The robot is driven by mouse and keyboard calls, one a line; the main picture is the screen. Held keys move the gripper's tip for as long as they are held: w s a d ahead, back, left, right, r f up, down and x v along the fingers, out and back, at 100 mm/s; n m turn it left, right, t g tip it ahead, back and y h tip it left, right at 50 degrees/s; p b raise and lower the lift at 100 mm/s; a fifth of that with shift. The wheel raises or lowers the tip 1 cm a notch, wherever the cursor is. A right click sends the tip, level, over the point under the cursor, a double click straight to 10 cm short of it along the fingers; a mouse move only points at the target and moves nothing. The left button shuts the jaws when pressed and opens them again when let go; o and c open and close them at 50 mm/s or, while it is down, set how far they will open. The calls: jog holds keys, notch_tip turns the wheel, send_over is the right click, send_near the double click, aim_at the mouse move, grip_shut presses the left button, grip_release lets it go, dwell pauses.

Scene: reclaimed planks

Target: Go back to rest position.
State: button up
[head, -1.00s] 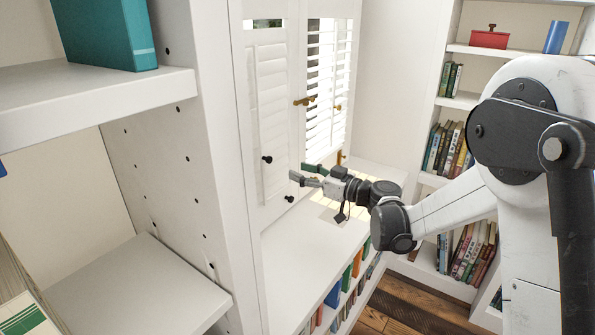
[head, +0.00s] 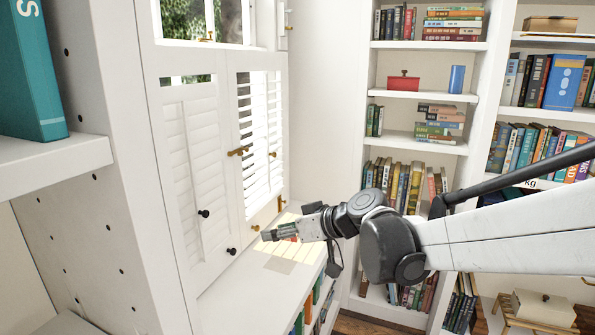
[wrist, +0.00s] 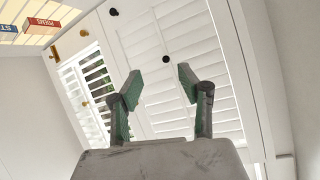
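My gripper (head: 277,233) is in front of the white window shutters (head: 192,150), above the white ledge. In the wrist view my gripper (wrist: 157,88) has its two green-padded fingers spread apart with nothing between them. The shutters (wrist: 165,50) show behind the fingers, with dark knobs and brass catches. In the head view the fingers are seen nearly side-on.
The white ledge (head: 240,292) lies below my gripper with books under it. A white bookcase (head: 365,140) with books, a red box (head: 403,82) and a blue cylinder (head: 457,79) stands behind. A teal binder (head: 30,75) stands on the near left shelf (head: 60,160).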

jog(key=s+d+f+m+h, duration=0.2)
jog(key=s+d+m+h, duration=0.2)
jog(key=s+d, duration=0.8)
jog(key=s+d+f+m+h, duration=0.3)
jog(key=s+d+m+h, duration=0.2)
jog(key=s+d, duration=0.7)
jog(key=shift+s+d+f+t+h, duration=0.2)
jog(key=shift+s+d+t+h, duration=0.1)
jog(key=shift+s+h, duration=0.55)
